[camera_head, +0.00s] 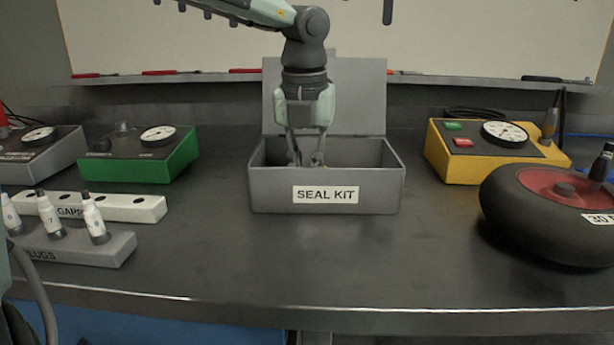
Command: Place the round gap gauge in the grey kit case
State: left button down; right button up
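The grey kit case (269,202), labelled SEAL KIT, stands mid-table with its lid raised at the back. My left gripper (307,162) comes down from above into the case. Its fingers are apart, with a gap between the tips, and the tips reach just below the rim. The front wall hides the case floor and whatever lies low inside. I cannot make out the round gap gauge anywhere; nothing clear shows between the fingers. My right gripper is not in view.
A white rack (147,208) with a partly hidden label and a grey plug block (115,249) holding white plugs stand at left. A green gauge box (140,166) is behind them. A yellow gauge box (462,165) and black wheel (522,222) are at right. The front middle is clear.

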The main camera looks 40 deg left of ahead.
pick_arm(q)
jog(key=shift+f, duration=0.15)
jog(key=c, duration=1.5)
grip_release()
jog(key=shift+c, duration=0.2)
notch_tip(320, 180, up, 12)
jog(key=s, duration=0.1)
jog(key=shift+s+d, duration=0.15)
jog(key=shift+d, duration=0.2)
